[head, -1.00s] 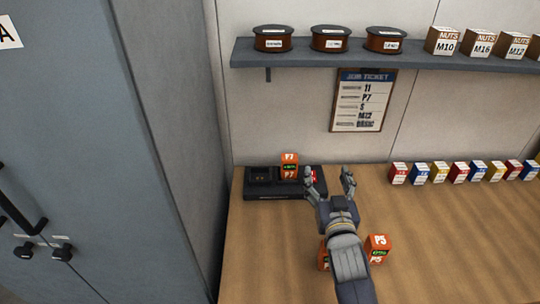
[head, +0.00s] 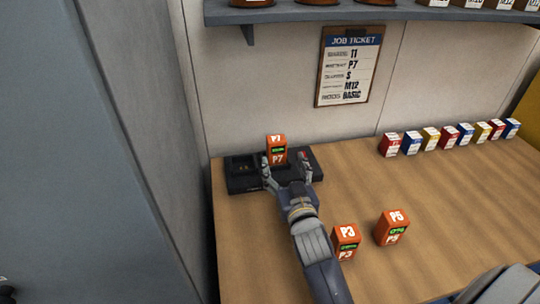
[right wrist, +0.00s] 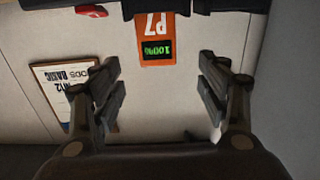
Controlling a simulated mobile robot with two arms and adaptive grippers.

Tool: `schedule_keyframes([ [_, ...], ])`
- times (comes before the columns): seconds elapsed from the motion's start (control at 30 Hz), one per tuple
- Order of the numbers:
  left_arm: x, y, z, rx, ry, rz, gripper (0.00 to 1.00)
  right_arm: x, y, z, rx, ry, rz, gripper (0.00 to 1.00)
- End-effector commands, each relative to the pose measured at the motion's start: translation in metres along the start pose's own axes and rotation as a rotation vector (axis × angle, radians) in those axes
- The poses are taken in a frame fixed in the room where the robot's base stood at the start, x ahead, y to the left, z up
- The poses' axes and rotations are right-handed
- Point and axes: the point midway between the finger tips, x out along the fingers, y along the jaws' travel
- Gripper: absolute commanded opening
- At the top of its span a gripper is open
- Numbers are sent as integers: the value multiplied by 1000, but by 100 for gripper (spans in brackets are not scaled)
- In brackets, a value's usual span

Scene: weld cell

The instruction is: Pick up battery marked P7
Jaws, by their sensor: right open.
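The orange battery marked P7 (head: 277,150) stands upright in the black charger (head: 246,183) at the back left of the bench. In the right wrist view the battery (right wrist: 156,38) shows upside down with a green 100% display, ahead of and between the open fingers. My right gripper (head: 286,172) is open and empty, just in front of the battery, with one finger toward each side. In the right wrist view its fingers (right wrist: 162,88) stand wide apart, not touching the battery.
Batteries P3 (head: 346,241) and P5 (head: 392,227) stand on the wooden bench (head: 440,190) beside my right arm. Several small coloured boxes (head: 450,137) line the bench's back. A job ticket (head: 348,66) listing P7 hangs on the wall below a shelf (head: 300,16).

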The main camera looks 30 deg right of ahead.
Motion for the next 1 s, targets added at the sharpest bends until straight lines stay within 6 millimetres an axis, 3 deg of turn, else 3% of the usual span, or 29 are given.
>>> schedule_keyframes([
  [0.3,-10,0,5,0,-8,1,40,46,0,-2,-2,2,1,68],
  [0.53,-15,1,5,2,-10,2,40,63,1,-1,-3,1,1,68],
  [0.8,-24,1,4,3,-9,2,40,97,1,2,-1,0,1,68],
  [1.0,-25,2,2,3,-6,3,40,105,1,3,0,1,0,68],
])
